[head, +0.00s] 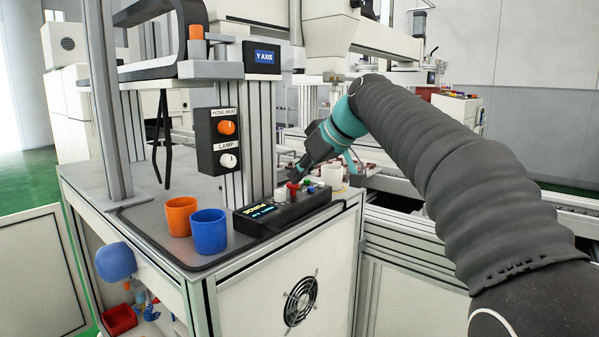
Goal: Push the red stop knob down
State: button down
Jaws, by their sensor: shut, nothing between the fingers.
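The red stop knob (291,190) stands on top of a black control box (262,221) with a small lit display, near the front edge of the bench. My gripper (297,177) is shut and empty, and it points down and left, with its tips right at the red knob's upper right. I cannot tell whether the tips touch the knob, or whether the knob is pressed. The tips hide part of the area just behind the knob.
An orange cup (180,217) and a blue cup (208,232) stand left of the control box. A white cup (331,177) and small coloured buttons are close to my gripper on the right. A panel with two knobs (219,142) is mounted on the post behind.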

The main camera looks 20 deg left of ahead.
jog(key=shift+f+b, duration=0.35)
jog(key=shift+f, duration=0.6)
jog(key=shift+r, duration=0.1)
notch_tip(320, 180, up, 4)
jog(key=p, duration=0.3)
jog(key=shift+r, duration=0.2)
jog(key=v, duration=1)
jog(key=shift+d+f, duration=0.1)
